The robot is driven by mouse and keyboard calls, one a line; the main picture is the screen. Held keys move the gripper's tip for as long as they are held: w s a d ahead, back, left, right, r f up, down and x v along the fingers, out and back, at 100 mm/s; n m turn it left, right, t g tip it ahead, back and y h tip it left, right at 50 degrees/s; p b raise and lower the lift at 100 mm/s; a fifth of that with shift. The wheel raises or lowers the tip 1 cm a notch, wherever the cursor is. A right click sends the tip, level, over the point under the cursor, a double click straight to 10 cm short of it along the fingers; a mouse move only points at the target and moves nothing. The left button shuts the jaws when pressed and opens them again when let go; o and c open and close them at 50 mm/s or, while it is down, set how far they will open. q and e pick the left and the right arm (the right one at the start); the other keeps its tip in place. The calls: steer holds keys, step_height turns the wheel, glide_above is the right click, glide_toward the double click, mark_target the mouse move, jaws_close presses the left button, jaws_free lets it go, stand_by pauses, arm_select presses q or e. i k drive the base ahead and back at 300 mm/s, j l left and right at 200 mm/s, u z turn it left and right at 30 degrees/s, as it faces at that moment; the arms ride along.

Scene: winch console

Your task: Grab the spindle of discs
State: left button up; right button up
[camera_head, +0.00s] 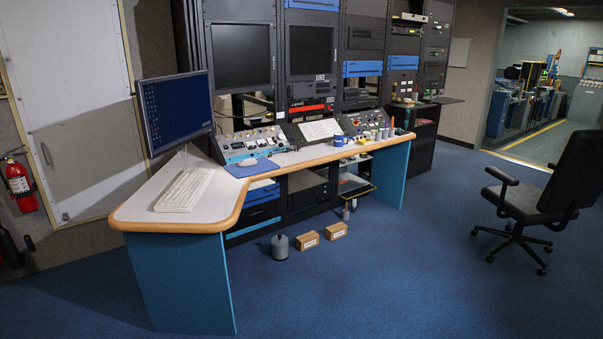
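I cannot clearly make out a spindle of discs. A dark grey cylinder (280,248) with a small knob or post on top stands on the blue carpet in front of the desk, and it may be the spindle. Several small cans and jars (378,134) stand on the right part of the desk, too small to tell apart. Neither of my grippers is in the head view.
The angled desk (150,212) holds a monitor (178,108), a keyboard (185,189) and control panels (249,144). Two small brown boxes (307,240) (336,230) lie on the floor. An office chair (545,185) stands at right. The carpet between is clear.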

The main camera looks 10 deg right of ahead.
mark_target(280, 242)
steer(key=i+l+z, duration=0.15)
steer(key=i+z, duration=0.85)
steer(key=i, duration=0.15)
steer(key=i+l+u, duration=0.15)
steer(key=i+u, duration=0.15)
steer(key=i, duration=0.25)
steer(key=i+l+u, duration=0.35)
steer(key=i, duration=0.15)
steer(key=i+l+u, duration=0.3)
steer(key=i, duration=0.2)
